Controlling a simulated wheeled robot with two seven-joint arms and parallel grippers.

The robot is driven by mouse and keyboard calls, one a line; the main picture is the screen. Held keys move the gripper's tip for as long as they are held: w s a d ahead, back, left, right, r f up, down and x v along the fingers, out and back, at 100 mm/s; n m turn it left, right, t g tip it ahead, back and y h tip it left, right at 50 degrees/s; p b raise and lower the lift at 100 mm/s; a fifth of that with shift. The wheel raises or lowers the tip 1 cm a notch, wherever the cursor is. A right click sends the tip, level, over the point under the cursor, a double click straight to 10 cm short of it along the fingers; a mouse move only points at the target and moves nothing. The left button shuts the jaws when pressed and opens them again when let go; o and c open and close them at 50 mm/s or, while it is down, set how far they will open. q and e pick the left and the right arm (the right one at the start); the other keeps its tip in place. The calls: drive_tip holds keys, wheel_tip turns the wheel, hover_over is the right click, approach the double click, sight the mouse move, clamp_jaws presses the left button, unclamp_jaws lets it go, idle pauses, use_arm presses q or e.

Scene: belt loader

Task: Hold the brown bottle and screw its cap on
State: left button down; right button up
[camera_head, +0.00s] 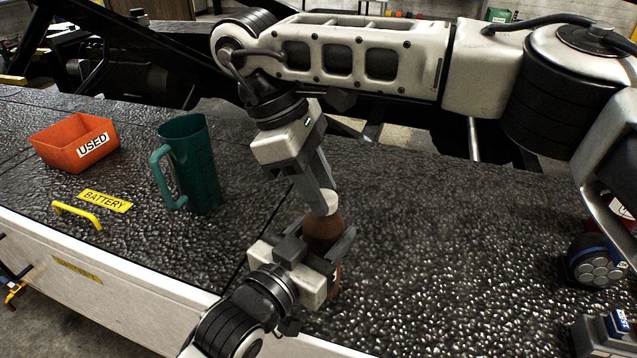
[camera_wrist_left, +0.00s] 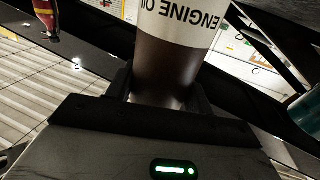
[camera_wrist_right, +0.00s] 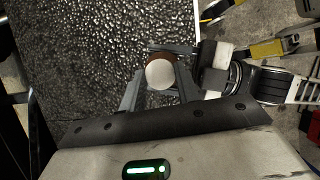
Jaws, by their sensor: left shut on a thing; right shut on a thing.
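The brown bottle (camera_head: 322,232) stands upright over the dark textured surface, with its white cap (camera_head: 328,201) on top. My left gripper (camera_head: 335,250) is shut around the bottle's body from the front. My right gripper (camera_head: 323,203) comes down from above and is shut on the white cap. In the right wrist view the round white cap (camera_wrist_right: 160,74) sits between the fingers. Whether the cap's thread is engaged is hidden.
A green jug (camera_head: 190,165) stands left of the bottle. An orange bin (camera_head: 75,143) labelled "USED" is farther left. A yellow handle (camera_head: 78,214) and a "BATTERY" label (camera_head: 105,201) lie near the front edge.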

drive_tip(key=o, duration=0.9)
drive_tip(key=shift+o, duration=0.2)
drive_tip(key=shift+r, duration=2.3)
